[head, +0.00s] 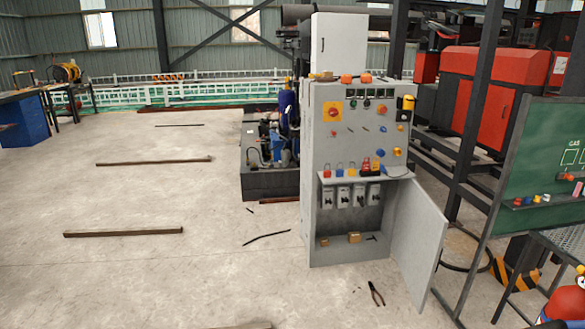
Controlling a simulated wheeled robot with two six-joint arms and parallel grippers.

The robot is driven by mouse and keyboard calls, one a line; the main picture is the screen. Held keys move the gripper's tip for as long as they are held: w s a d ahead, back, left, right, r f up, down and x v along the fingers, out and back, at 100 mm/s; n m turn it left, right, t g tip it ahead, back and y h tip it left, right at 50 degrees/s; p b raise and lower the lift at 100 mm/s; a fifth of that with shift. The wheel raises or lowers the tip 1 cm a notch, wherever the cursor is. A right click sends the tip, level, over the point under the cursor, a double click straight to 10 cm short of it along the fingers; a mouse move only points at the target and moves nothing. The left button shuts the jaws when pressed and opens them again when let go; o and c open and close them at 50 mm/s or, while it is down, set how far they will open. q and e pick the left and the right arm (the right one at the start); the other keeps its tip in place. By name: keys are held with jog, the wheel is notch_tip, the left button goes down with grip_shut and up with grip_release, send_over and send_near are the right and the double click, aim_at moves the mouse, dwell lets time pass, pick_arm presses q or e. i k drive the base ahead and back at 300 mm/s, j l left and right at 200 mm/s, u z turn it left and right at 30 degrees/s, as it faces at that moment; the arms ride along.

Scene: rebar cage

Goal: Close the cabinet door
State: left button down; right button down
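A grey control cabinet (310,160) stands upright right of the middle in the head view, with buttons and knobs on its upper panel. Its door (418,240) is hinged on the right side of the lower opening and stands open, swung out toward the front right. Inside the opening are several grey breaker boxes (343,196) and a small brown block (354,238) on the bottom. Neither of my grippers shows in the head view, so their place relative to the door is hidden.
Pliers (376,294) lie on the floor in front of the cabinet. A green board (540,165) on a dark frame and a red extinguisher (566,304) stand to the right of the door. The concrete floor (180,275) at the left is mostly clear, with a few bars lying on it.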

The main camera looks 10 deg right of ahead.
aim_at(420, 228)
jog(key=i+z, duration=0.4)
jog(key=i, duration=0.15)
jog(key=i+z, duration=0.35)
jog(key=i, duration=0.2)
jog(key=i+j+z, duration=0.4)
jog(key=i+l+z, duration=0.35)
jog(key=i, duration=0.25)
jog(key=i+z, duration=0.35)
jog(key=i, duration=0.3)
